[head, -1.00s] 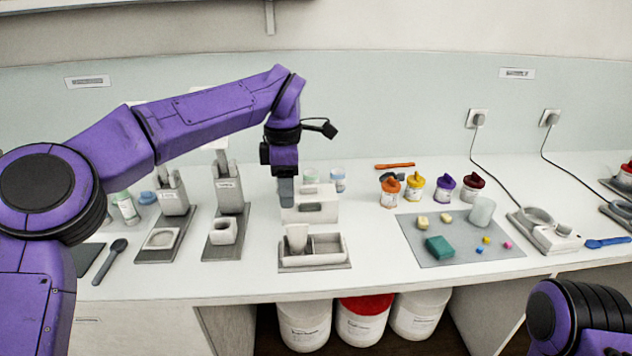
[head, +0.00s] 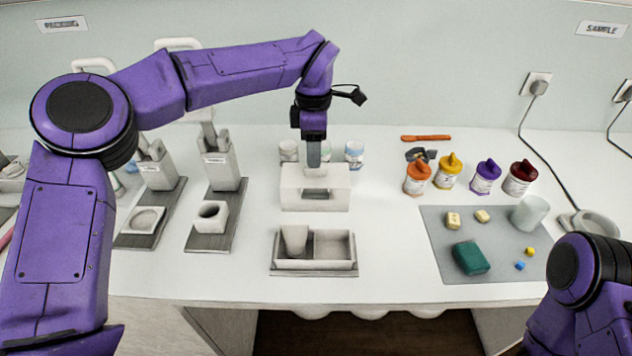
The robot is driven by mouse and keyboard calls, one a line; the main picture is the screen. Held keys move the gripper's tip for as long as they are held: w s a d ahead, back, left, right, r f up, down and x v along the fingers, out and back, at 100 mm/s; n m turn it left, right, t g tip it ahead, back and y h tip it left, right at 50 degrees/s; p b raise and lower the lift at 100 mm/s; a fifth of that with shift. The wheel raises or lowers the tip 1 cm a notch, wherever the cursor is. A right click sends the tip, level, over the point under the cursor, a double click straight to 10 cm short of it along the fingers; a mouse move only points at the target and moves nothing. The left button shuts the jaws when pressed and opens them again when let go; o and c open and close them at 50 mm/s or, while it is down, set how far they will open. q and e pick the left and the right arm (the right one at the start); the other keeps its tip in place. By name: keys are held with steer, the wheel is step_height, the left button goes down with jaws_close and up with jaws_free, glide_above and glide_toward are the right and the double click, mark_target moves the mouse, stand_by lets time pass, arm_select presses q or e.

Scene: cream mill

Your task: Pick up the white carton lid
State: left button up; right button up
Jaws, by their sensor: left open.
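I cannot make out a separate white carton lid with certainty. A white block-like box (head: 332,196) with an opening in its front stands mid-counter. My left gripper (head: 313,160) points down over the back of this box, seen nearly edge-on. Nothing shows held in it, and I cannot tell whether it touches the box. Small white tubs stand behind, one left (head: 288,151) and one with a blue band right (head: 355,153); another is partly hidden by the gripper. Of my right arm only upper links show at the lower right; its gripper is out of view.
A grey tray (head: 335,266) with a white cup (head: 295,239) stands in front. Two press-like stands (head: 160,172) (head: 222,168) are at left. Several coloured jars (head: 418,177) stand at right, behind a grey mat (head: 437,222) with a green block (head: 471,257) and small pieces.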

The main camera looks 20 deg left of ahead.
mark_target(315, 186)
arm_select(q)
step_height(315, 186, down, 4)
steer(key=shift+d+f+p, duration=0.15)
steer(key=shift+p, duration=0.15)
jaws_close()
